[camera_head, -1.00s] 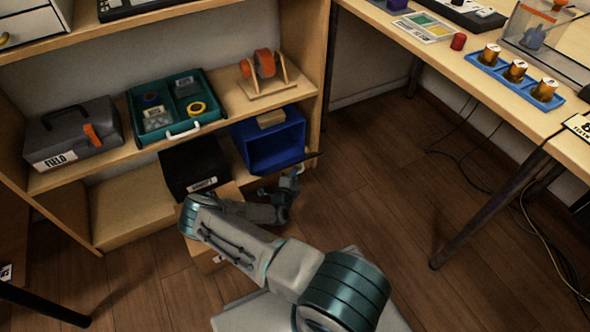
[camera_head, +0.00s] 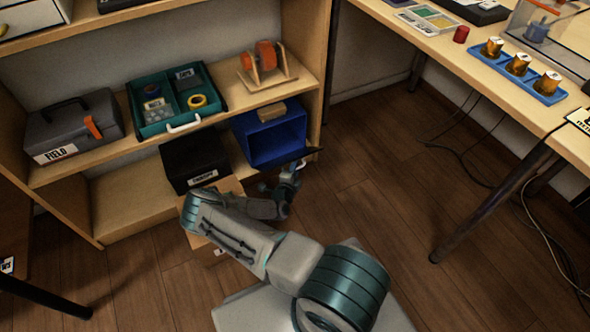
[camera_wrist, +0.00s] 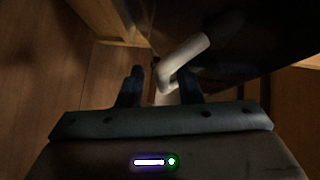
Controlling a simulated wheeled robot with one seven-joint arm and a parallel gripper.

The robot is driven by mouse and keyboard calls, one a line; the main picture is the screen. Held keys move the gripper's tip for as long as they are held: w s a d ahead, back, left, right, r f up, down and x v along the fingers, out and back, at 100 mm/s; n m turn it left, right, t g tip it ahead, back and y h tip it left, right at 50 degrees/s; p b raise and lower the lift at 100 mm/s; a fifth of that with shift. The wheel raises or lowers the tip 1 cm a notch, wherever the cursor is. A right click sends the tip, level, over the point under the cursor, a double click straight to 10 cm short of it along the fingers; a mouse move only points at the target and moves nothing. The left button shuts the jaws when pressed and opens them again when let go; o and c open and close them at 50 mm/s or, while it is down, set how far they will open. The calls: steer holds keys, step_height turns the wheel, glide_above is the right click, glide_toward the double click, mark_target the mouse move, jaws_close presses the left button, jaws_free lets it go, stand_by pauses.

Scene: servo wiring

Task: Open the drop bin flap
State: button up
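The drop bin looks to be the blue open-fronted bin (camera_head: 272,138) on the right of the shelf unit. A dark flap (camera_head: 301,158) juts out from its lower front edge, partly hidden by my gripper. In the wrist view, a pale bent handle (camera_wrist: 186,61) stands out from a dark panel (camera_wrist: 250,40), probably this flap. My gripper (camera_head: 292,167) is at the flap's front. In the wrist view, its fingers (camera_wrist: 160,78) are apart, with the handle's near end between or just beyond them. A gap shows beside the left finger; contact on the right is unclear.
A black labelled box (camera_head: 194,160) sits left of the bin, with a cardboard box (camera_head: 205,248) below, partly behind my arm. A teal tray (camera_head: 160,128) and grey toolbox (camera_head: 72,127) are on the shelf. A workbench (camera_head: 500,75) stands right; the floor between is clear.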

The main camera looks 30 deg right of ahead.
steer(key=shift+r+p, duration=0.35)
steer(key=shift+r, duration=0.2)
steer(key=s+d+r+p, duration=0.7)
steer(key=s+r, duration=0.1)
steer(key=r, duration=0.2)
steer(key=shift+s+d+p, duration=0.3)
steer(key=shift+s+d, duration=0.05)
steer(key=shift+d, duration=0.05)
